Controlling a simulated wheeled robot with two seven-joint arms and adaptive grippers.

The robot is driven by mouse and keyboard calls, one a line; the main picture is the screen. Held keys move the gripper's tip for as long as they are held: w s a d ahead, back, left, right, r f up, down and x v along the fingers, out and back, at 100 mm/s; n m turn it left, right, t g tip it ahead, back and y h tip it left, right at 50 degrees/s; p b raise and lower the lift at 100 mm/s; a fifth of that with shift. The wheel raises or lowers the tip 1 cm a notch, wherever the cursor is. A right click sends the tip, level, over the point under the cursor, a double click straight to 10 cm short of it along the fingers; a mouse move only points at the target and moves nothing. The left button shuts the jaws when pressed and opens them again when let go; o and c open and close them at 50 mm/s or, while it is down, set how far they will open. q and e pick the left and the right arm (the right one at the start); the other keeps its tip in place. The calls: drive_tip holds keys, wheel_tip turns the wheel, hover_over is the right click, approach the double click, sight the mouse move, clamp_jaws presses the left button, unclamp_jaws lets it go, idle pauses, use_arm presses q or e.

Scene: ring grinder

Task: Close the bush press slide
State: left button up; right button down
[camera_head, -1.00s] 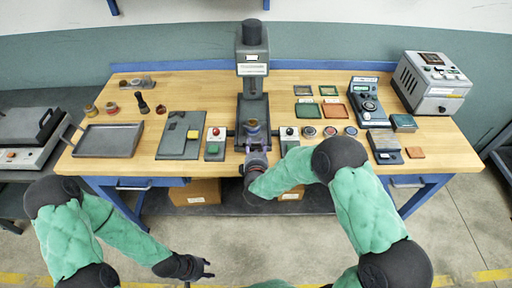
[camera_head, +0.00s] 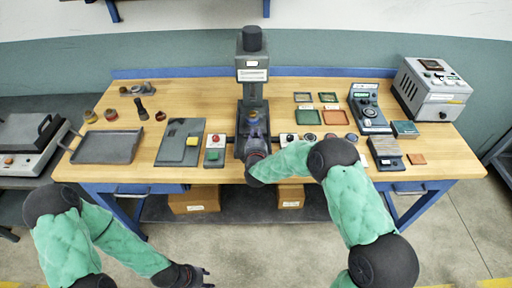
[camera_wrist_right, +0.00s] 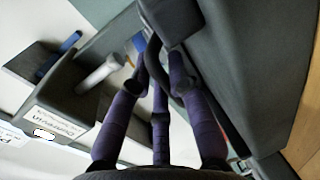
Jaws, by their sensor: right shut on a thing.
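The bush press (camera_head: 253,74) is a dark grey column machine at the middle of the table. Its slide carries a small orange-and-blue piece (camera_head: 253,115) below the press head, towards the front. My right gripper (camera_head: 256,152) is at the front of the slide, by the table's front edge. In the right wrist view its dark fingers (camera_wrist_right: 160,72) are closed around a curved black handle (camera_wrist_right: 154,62) beside a dark grey block (camera_wrist_right: 240,70). My arm and hand hide part of the slide's front. My left gripper (camera_head: 206,277) is low in front of the table, empty, its fingers apart.
A green-button box (camera_head: 214,157) stands left of the press, and another button box (camera_head: 288,142) stands right. A grey tray (camera_head: 107,147) is at the left. Coloured frames, a meter (camera_head: 368,112) and a grey oven-like box (camera_head: 432,88) are at the right.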

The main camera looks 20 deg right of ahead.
drive_tip(key=shift+w+d, duration=0.1)
drive_tip(key=shift+w, duration=0.25)
drive_tip(key=c, duration=1.1)
unclamp_jaws()
drive_tip(key=shift+c, duration=0.2)
drive_tip(key=shift+s+f, duration=0.1)
drive_tip(key=shift+v, duration=3.95)
